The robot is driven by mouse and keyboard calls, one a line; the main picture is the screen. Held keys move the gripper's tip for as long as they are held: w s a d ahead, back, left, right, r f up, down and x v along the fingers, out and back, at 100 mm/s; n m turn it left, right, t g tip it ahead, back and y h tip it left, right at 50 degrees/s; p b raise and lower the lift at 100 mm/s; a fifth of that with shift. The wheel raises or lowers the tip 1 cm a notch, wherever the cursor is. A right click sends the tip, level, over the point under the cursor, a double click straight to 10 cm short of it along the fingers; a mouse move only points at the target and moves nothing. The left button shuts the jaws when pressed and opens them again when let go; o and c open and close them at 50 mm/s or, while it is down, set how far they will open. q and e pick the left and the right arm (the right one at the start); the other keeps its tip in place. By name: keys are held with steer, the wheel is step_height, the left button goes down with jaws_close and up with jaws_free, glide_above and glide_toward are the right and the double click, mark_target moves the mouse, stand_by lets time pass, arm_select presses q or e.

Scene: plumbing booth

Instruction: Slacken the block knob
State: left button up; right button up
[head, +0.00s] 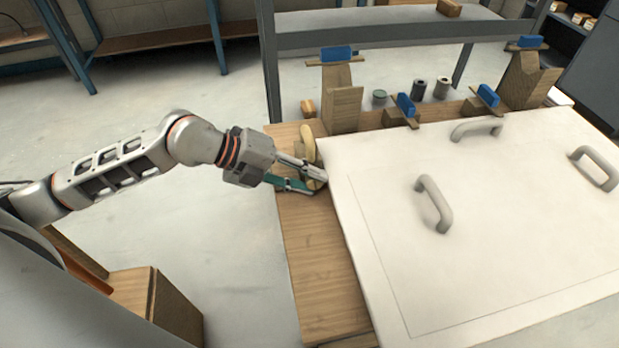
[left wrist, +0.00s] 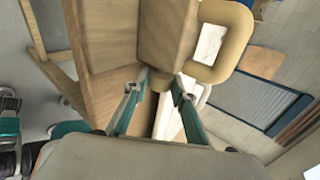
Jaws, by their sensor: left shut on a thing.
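My left gripper (head: 318,182) reaches in from the left to the near-left edge of the white panel. In the left wrist view its two fingers (left wrist: 156,88) are closed around a small brown round piece, the block knob (left wrist: 157,80), below a wooden block (left wrist: 165,38). The fingertips hide part of the knob. In the head view a tan rounded piece (head: 307,143) stands just beyond the fingers, and the gripper hides the knob there. My right gripper is not in view.
A white panel (head: 470,260) with several grey loop handles (head: 436,205) lies on a wooden bench (head: 315,255). Wooden blocks with blue pieces (head: 336,54) and small cans (head: 379,97) stand along its far side. A tan loop (left wrist: 228,40) is close to the right finger.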

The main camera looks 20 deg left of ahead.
arm_select(q)
steer(key=shift+s+f+t+h+b, duration=0.15)
steer(key=shift+f+t+h+b, duration=0.3)
steer(key=shift+h, duration=0.35)
steer(key=shift+r+t, duration=0.25)
steer(key=shift+r, duration=0.05)
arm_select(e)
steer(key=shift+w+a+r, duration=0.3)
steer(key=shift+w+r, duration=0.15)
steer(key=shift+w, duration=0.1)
arm_select(q)
steer(key=o, duration=1.1)
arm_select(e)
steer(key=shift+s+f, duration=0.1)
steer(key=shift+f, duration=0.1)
